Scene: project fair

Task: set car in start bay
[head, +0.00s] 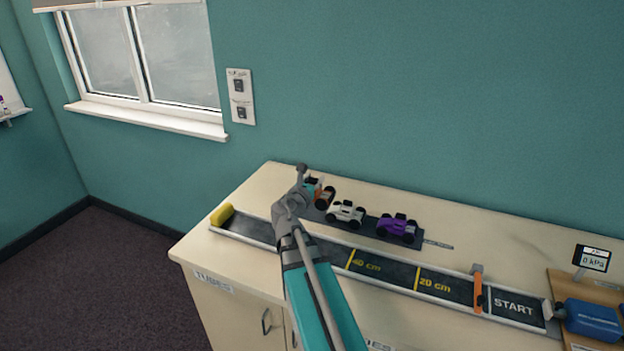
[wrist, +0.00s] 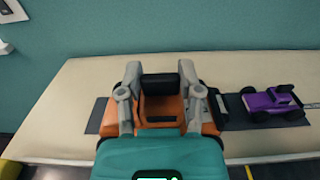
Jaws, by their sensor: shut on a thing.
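An orange car (head: 320,193) with dark wheels is at the left end of the row of cars, partly hidden by my gripper (head: 305,184) in the head view. In the wrist view my gripper (wrist: 160,92) is shut on the orange car (wrist: 160,108), one finger on each side. I cannot tell whether the car touches the dark mat. The start bay (head: 514,308), marked START, is at the right end of the track (head: 390,276). An upright orange gate (head: 478,288) stands at its left edge.
A white car (head: 346,213) and a purple car (head: 397,228) stand on the dark mat to the right of the orange car. A yellow block (head: 222,214) sits at the track's left end. A blue device (head: 593,320) and a kPa display (head: 592,258) stand beyond the start bay.

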